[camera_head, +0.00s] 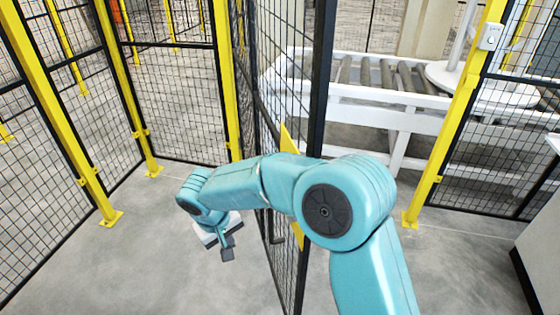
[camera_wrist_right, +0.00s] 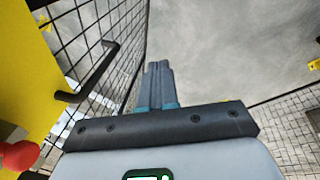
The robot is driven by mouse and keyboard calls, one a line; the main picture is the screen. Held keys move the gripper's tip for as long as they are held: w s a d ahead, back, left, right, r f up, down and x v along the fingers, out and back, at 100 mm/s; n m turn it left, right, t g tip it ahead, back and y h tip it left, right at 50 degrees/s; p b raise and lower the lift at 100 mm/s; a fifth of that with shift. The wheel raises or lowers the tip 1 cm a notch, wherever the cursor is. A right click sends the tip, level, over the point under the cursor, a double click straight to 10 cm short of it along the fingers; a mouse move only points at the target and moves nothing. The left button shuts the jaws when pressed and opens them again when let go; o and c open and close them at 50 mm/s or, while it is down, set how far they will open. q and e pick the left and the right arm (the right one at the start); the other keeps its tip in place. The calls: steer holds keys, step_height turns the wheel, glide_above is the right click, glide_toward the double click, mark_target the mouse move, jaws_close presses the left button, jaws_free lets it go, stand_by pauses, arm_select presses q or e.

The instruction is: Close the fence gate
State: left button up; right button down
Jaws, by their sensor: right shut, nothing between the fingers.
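The fence gate (camera_head: 319,90) is a black-framed mesh panel in the middle of the head view. It stands open, its near edge apart from the yellow post (camera_head: 455,125) on the right. My right arm crosses in front of it and hides part of its lower half. A yellow plate (camera_head: 288,138) is on the gate's edge. The black gate handle (camera_wrist_right: 93,75) shows in the right wrist view, left of my fingers and apart from them. My right gripper (camera_head: 228,252) is shut and empty, on the left side of the gate; its fingers (camera_wrist_right: 159,68) are together. My left gripper is not in view.
A white roller conveyor (camera_head: 365,95) stands behind the gateway. Mesh fence panels with yellow posts (camera_head: 88,165) close off the left and back. A switch box (camera_head: 489,37) sits on the right post. The grey floor left of the gate is clear. A red knob (camera_wrist_right: 20,154) shows near my wrist.

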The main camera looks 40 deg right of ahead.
steer(key=d+r+m+t+h+p, duration=0.1)
steer(key=d+r+m+h, duration=0.15)
steer(key=r, duration=1.05)
steer(key=d+r+m+h+p, duration=0.1)
steer(key=d+r+m+h, duration=0.2)
steer(key=r, duration=0.9)
steer(key=shift+y, duration=0.35)
steer(key=d+f, duration=0.2)
steer(key=d, duration=0.1)
steer(key=d+f+p, duration=0.1)
steer(key=d+f, duration=0.2)
steer(key=d, duration=0.1)
steer(key=d+f+p, duration=0.1)
steer(key=d+f, duration=0.1)
steer(key=d, duration=0.1)
steer(key=shift+d+f, duration=0.2)
steer(key=shift+f, duration=0.1)
steer(key=shift+w+f, duration=0.15)
steer(key=shift+w, duration=0.2)
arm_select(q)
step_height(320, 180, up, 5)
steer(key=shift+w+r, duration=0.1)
arm_select(e)
steer(key=shift+s, duration=0.1)
